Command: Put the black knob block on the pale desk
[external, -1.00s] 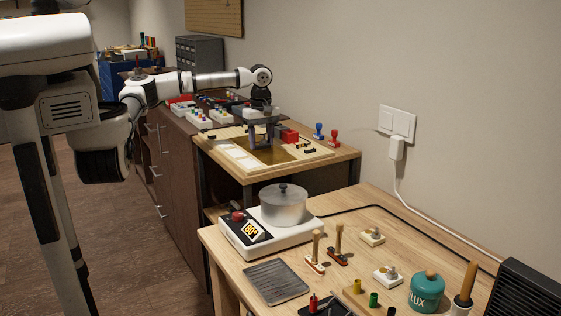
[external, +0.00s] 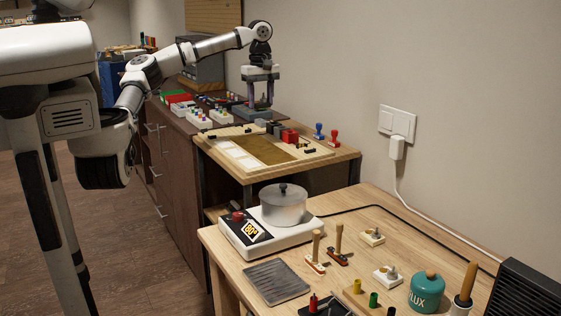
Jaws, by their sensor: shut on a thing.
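My gripper (external: 261,101) is shut on a small dark thing, held upright between its two fingers above the back of the work area. The thing is too small to make out, so I cannot tell whether it is the black knob block. A blue-grey block (external: 251,114) shows just below the fingertips; I cannot tell whether they touch. A second pale desk (external: 235,275) is in the foreground.
Red blocks (external: 289,136) and two stamp-like pieces, blue (external: 319,130) and red (external: 334,136), stand by the tray. The front desk holds a hot plate (external: 268,234) with a pot (external: 284,203), a grey pad (external: 276,281) and a teal flux jar (external: 426,290). The tray's brown middle (external: 265,149) is clear.

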